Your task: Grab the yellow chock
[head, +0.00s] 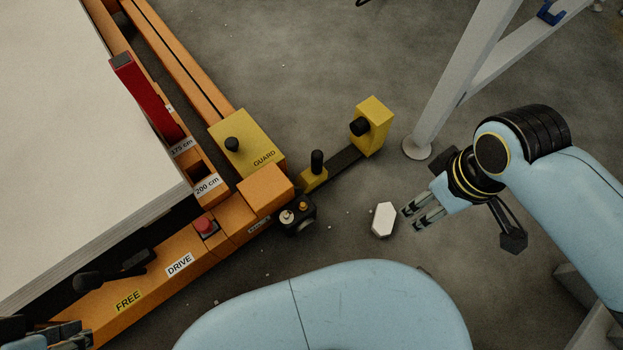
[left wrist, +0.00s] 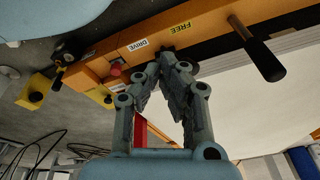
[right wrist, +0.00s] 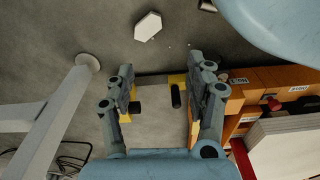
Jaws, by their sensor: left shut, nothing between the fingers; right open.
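No yellow piece in view is labelled as a chock. A yellow block (head: 375,119) with a black knob stands at the far end of a dark bar in the head view; it also shows in the left wrist view (left wrist: 33,88). A smaller yellow block (head: 313,179) with an upright black handle sits at the bar's near end. My right gripper (head: 412,218) is open and empty, below and right of both blocks in the head view; its fingers (right wrist: 160,68) partly cover yellow parts in the right wrist view. My left gripper (left wrist: 165,60) is shut and empty near the orange frame.
A yellow GUARD block (head: 240,150) is on the orange frame (head: 215,250), beside the white stack (head: 80,140). A white hexagonal piece (head: 384,220) lies on the floor near my right fingertips. A pale metal leg (head: 445,90) stands behind my right gripper. Grey floor between is mostly clear.

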